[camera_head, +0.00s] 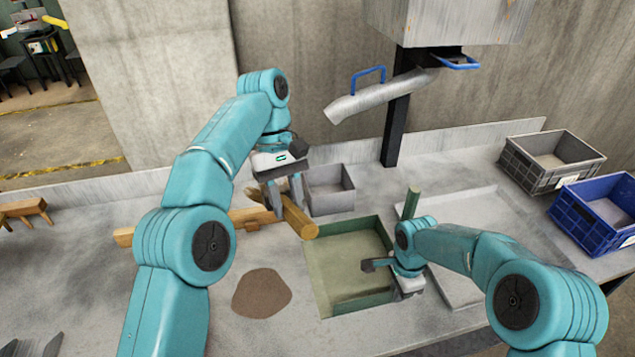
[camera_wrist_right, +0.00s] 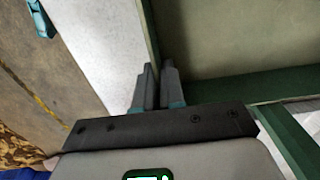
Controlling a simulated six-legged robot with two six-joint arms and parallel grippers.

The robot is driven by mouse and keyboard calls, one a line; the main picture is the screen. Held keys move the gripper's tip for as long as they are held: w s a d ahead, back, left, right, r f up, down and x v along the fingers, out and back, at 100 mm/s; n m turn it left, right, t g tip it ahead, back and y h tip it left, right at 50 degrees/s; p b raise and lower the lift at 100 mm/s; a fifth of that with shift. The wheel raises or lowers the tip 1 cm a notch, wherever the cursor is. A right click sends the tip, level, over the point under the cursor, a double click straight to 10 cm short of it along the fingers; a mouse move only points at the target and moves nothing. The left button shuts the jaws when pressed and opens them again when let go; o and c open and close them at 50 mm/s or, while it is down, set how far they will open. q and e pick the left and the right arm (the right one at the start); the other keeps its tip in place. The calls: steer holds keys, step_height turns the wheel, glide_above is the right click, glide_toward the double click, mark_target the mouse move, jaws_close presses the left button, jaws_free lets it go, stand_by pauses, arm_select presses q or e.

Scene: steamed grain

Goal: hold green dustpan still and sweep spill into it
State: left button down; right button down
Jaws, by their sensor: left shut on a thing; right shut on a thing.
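The green dustpan (camera_head: 326,262) lies on the grey counter, its olive floor facing up. A green rod (camera_head: 411,203) rises behind its right side. My right gripper (camera_head: 385,270) is shut on the dustpan's side wall; the right wrist view shows its fingers (camera_wrist_right: 159,88) pinching the green wall (camera_wrist_right: 150,35). The spill (camera_head: 262,293) is a brown grain mound left of the dustpan, apart from it. My left gripper (camera_head: 284,205) is shut on a wooden brush (camera_head: 299,221), behind the spill near the dustpan's back left corner. The brush's far side is partly hidden by the gripper.
A small grey bin (camera_head: 330,190) stands just behind the brush. A grey crate (camera_head: 551,161) and a blue crate (camera_head: 598,213) stand at the right. The counter left of the spill is partly hidden by my arm.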

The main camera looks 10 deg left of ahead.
arm_select(q)
steer(key=s+a+f+n+t+h, duration=0.35)
steer(key=a+n+t+h, duration=0.2)
steer(key=a+n, duration=0.25)
steer(key=s+a+f+n+t+h, duration=0.2)
steer(key=s+a+n+t+h, duration=0.25)
steer(key=a+n+h, duration=0.25)
step_height(320, 180, down, 5)
steer(key=w+r+x, duration=0.1)
steer(key=r+x, duration=0.1)
steer(key=x, duration=1.2)
steer(key=w+r+x, duration=0.1)
steer(key=x, duration=1.3)
arm_select(e)
steer(key=shift+s, duration=0.1)
arm_select(q)
step_height(320, 180, up, 7)
steer(key=shift+a+n+t, duration=0.4)
steer(key=shift+a, duration=0.05)
steer(key=shift+f, duration=0.1)
